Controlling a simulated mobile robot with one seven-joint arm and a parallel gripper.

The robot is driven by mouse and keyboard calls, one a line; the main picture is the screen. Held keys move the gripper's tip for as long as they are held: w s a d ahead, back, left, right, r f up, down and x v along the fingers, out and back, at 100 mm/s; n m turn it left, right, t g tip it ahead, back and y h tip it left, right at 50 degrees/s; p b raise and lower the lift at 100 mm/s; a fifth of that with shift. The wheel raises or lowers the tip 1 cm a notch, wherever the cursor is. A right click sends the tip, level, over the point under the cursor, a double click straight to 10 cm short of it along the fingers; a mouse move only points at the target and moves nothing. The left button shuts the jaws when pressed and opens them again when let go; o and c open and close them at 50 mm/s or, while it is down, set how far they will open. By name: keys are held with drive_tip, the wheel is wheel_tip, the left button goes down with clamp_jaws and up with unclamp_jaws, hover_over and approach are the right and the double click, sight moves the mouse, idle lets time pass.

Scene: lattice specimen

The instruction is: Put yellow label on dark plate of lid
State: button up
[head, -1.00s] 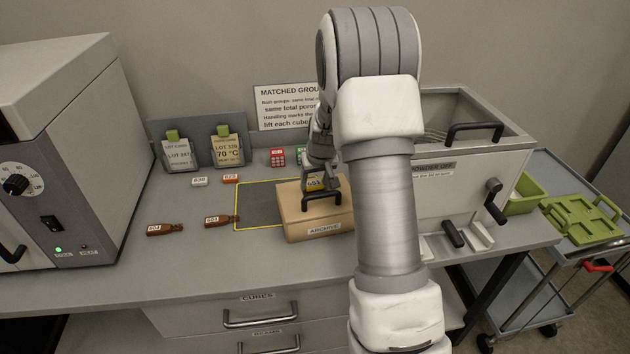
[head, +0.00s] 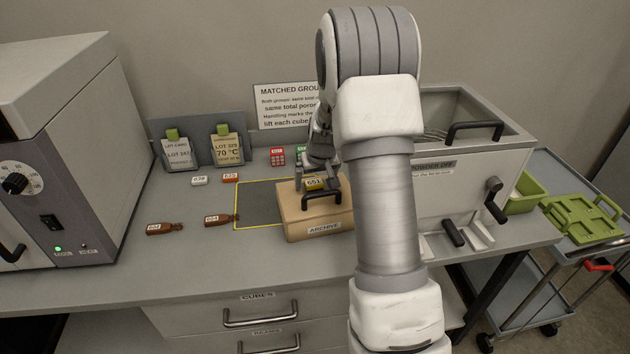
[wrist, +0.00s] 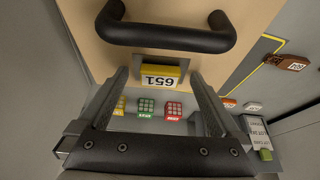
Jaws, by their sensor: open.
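The yellow label (head: 314,183), marked 651, sits on the lid of the tan archive box (head: 303,231), just behind the black handle (head: 323,195). In the wrist view the label (wrist: 159,75) shows its white number face and lies at the lid's edge, with the handle (wrist: 168,37) beyond it. A dark rim shows around the label; how much of the dark plate lies under it is hidden. My gripper (wrist: 163,78) is open, with a finger on either side of the label and gaps between. In the head view my gripper (head: 320,162) is partly hidden by my arm.
A grey bin (head: 440,165) stands right of the box. A yellow-outlined dark mat (head: 257,205) lies to the left, with brown tagged specimens (head: 220,220) beyond it. Red and green cubes (head: 277,156) stand behind. An oven (head: 70,160) fills the far left.

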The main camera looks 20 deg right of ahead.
drive_tip(key=shift+r, duration=0.1)
drive_tip(key=shift+p+v, duration=1.05)
drive_tip(key=shift+v, duration=1.45)
drive_tip(key=v, duration=1.7)
drive_tip(key=shift+s+r, duration=0.2)
drive_tip(key=s+a+r+n, duration=0.1)
drive_tip(key=s+a, duration=0.6)
drive_tip(key=s, duration=0.4)
drive_tip(key=s+a+r+n+t, duration=0.1)
drive_tip(key=s+a+r, duration=0.1)
drive_tip(key=s+a, duration=0.6)
drive_tip(key=s, duration=0.4)
drive_tip(key=shift+y, duration=0.4)
